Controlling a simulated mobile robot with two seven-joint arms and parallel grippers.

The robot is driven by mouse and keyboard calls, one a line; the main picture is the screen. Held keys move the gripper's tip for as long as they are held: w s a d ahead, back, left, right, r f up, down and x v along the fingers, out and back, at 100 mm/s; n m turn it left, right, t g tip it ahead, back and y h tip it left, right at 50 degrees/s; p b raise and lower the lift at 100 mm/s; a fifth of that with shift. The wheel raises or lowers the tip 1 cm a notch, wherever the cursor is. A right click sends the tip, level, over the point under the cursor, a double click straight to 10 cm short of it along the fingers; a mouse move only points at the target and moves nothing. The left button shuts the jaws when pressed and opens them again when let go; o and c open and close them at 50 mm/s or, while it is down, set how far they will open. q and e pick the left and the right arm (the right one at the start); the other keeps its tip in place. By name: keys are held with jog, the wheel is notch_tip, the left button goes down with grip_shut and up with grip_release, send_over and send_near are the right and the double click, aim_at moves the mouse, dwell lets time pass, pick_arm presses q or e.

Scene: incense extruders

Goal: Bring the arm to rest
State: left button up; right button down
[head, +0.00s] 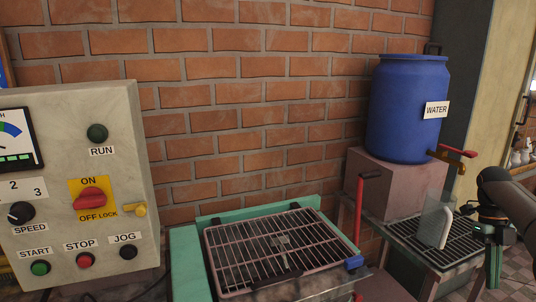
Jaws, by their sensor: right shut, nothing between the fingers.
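My right arm (515,203) comes in from the right edge of the head view. My right gripper (491,282) hangs from it, pointing down, at the right of the picture. It is shut with nothing held. In the picture it is just right of a grated stand (455,247), apart from the blue barrel and its tap. I cannot tell how far the fingertips are from the stand's edge. My left gripper is not in view.
A blue water barrel (404,110) with a red-handled tap (458,153) stands on a block (390,192). A green-framed machine with a wire rack (225,285) and a control box (70,120) are farther left.

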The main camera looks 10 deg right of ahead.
jog(key=s+d+m, duration=0.1)
jog(key=s+d, duration=0.2)
jog(key=s, duration=0.1)
jog(key=w+a+f+n+t+y, duration=0.1)
jog(key=w+a+f+t, duration=0.1)
jog(key=w+a+f, duration=0.35)
jog(key=w+a+f+n+t+y, duration=0.1)
jog(key=w+a+f+t+y, duration=0.15)
jog(key=a+f, duration=0.6)
jog(key=w+a+f+m+t+y, duration=0.1)
jog(key=a+f+m+t+y, duration=0.2)
jog(key=a, duration=0.4)
jog(key=w+a+f+m+t+y, duration=0.1)
jog(key=w+a+f+t, duration=0.1)
jog(key=a+f, duration=0.45)
jog(key=s+d+f+m+t+h, duration=0.15)
jog(key=s+m+h, duration=0.25)
jog(key=s+m, duration=0.55)
jog(key=s+f+m+t+h, duration=0.15)
jog(key=s+m+h, duration=0.25)
jog(key=s+m, duration=0.55)
jog(key=a+f+m+t+y, duration=0.1)
jog(key=a+f+m+y, duration=0.15)
jog(key=a+m, duration=1.25)
jog(key=a+r+n+p, duration=0.4)
jog(key=r+n+p, duration=0.1)
jog(key=shift+s+a+n, duration=0.15)
jog(key=shift+s+n, duration=0.15)
jog(key=shift+s, duration=0.15)
